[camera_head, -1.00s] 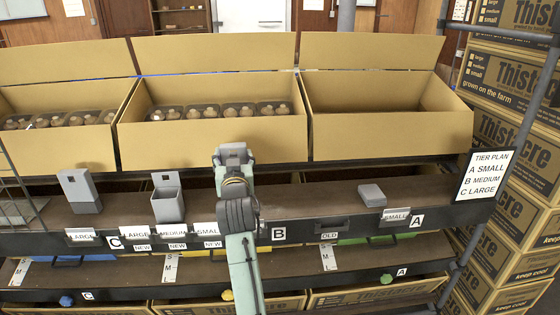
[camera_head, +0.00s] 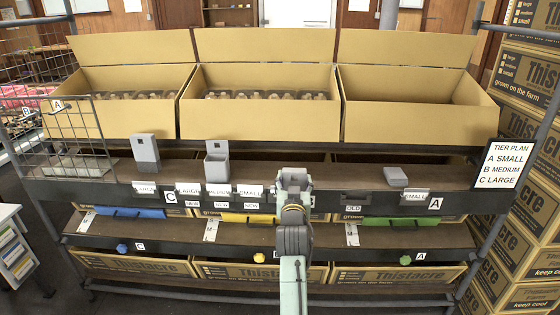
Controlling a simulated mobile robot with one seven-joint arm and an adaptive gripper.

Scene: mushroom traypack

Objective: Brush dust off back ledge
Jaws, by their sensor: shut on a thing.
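My gripper (camera_head: 294,180) is in the middle of the head view, seen from behind, in front of the upper brown ledge (camera_head: 350,177). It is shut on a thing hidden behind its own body. No brush can be made out, and dust is too fine to tell at this distance. The ledge runs below the row of open cartons. I cannot tell whether gripper and ledge touch. Two grey upright holders, left (camera_head: 145,152) and right (camera_head: 217,162), and a flat grey block (camera_head: 396,176) stand on the ledge.
Two open cartons, left (camera_head: 125,121) and middle (camera_head: 260,118), hold mushroom trays; the right one (camera_head: 410,121) looks empty. A wire rack (camera_head: 72,137) stands at left. A tier plan sign (camera_head: 504,164) and stacked cartons (camera_head: 532,203) are at right. A lower shelf (camera_head: 180,230) lies below.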

